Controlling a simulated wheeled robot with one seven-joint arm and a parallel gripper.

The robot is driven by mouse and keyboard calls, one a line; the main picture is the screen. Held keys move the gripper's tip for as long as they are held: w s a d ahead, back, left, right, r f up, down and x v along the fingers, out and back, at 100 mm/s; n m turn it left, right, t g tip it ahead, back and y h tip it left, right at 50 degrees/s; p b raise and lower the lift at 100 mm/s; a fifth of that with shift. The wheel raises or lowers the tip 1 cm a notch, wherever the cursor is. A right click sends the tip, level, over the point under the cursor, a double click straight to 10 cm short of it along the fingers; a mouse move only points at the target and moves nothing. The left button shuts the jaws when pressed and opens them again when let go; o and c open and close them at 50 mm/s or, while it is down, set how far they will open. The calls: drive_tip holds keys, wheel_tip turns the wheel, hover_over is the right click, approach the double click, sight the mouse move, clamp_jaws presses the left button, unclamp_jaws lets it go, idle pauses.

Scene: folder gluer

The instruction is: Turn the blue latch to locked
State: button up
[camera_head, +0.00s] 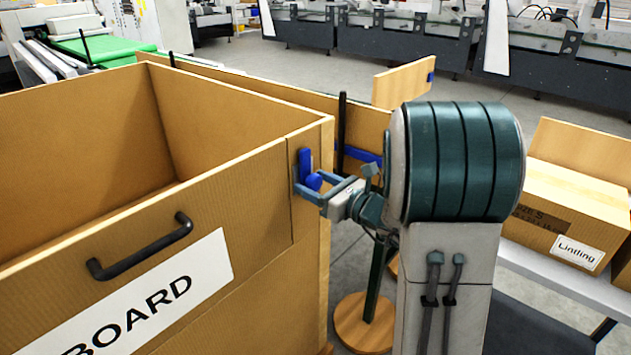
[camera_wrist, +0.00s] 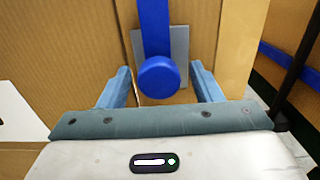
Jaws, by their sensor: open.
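The blue latch (camera_head: 306,165) is on the corner of a large cardboard-coloured bin, with a knob low on it. In the wrist view the blue latch (camera_wrist: 154,30) is an upright bar on a grey plate (camera_wrist: 180,42), with a round blue knob (camera_wrist: 159,76) at its lower end. My gripper (camera_head: 310,184) is at the latch. In the wrist view my gripper (camera_wrist: 160,82) is open, with one finger on each side of the knob. I see a gap between the knob and each finger. The latch's upper end is cut off in the wrist view.
The bin (camera_head: 250,183) has a black handle (camera_head: 140,247) and a white label (camera_head: 150,300) on its front. A round wooden base with a dark post (camera_head: 366,322) stands right of the bin. Cardboard boxes (camera_head: 570,205) sit on a table at the right.

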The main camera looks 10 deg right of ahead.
drive_tip(key=shift+w+a, duration=0.15)
drive_tip(key=shift+w, duration=0.05)
clamp_jaws()
